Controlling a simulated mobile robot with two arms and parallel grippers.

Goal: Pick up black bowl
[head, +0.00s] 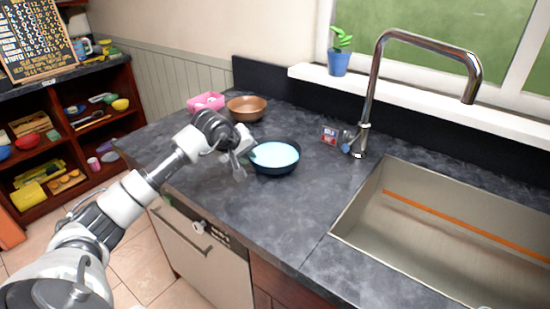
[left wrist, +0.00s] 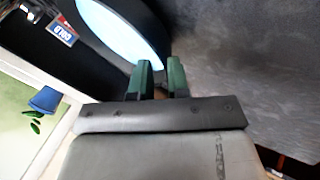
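The black bowl (head: 275,157) has a dark outside and a pale blue inside. It sits upright on the dark counter, left of the sink. My left gripper (head: 240,163) is at the bowl's left edge in the head view. In the left wrist view, the two green-padded fingers (left wrist: 162,78) stand apart with a narrow gap, at the rim of the bowl (left wrist: 120,25). I cannot tell whether they touch the rim. My right gripper is not in view.
A brown bowl (head: 247,108) and a pink container (head: 206,102) stand behind the black bowl. A small labelled packet (head: 329,135) lies near the faucet (head: 365,110). The sink (head: 455,215) is at right. A blue plant pot (head: 339,63) stands on the sill.

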